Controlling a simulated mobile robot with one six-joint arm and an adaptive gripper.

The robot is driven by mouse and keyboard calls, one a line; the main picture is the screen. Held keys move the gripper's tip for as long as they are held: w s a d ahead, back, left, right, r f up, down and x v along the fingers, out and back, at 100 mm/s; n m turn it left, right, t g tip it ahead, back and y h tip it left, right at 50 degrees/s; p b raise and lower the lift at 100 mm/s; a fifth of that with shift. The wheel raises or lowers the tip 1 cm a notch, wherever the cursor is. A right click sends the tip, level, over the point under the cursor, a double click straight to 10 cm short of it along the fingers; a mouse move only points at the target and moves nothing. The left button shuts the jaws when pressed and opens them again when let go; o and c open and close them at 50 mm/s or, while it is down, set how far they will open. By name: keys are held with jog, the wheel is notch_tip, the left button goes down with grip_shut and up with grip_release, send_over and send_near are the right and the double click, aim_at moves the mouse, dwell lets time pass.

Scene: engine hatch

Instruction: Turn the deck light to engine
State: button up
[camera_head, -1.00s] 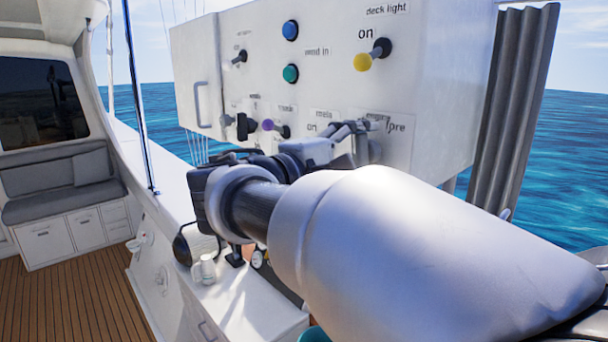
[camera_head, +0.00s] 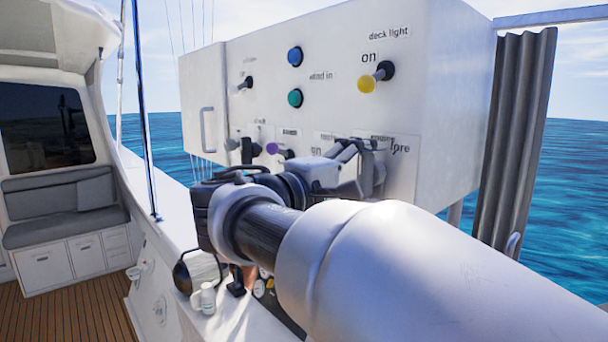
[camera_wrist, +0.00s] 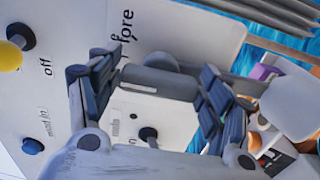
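The deck light switch is a toggle with a yellow knob (camera_head: 367,84) at the panel's upper right. It sits below the words "deck light" and "on", and its knob points left and down. In the wrist view the yellow knob (camera_wrist: 9,56) is at the left edge, near "off". My gripper (camera_head: 357,158) is low at the panel's right side, below that switch. In the wrist view its fingers (camera_wrist: 160,88) are spread, one on each side of a grey bar handle (camera_wrist: 158,83) near the word "fore". I cannot tell whether they touch it.
The white panel box (camera_head: 450,110) also carries a blue button (camera_head: 295,56), a green button (camera_head: 295,98), a purple-tipped toggle (camera_head: 272,148) and a dark-based toggle (camera_head: 245,83). A grey corrugated post (camera_head: 515,140) stands at right. My arm covers the lower middle.

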jog(key=shift+o, duration=0.9)
jog(key=v, duration=1.2)
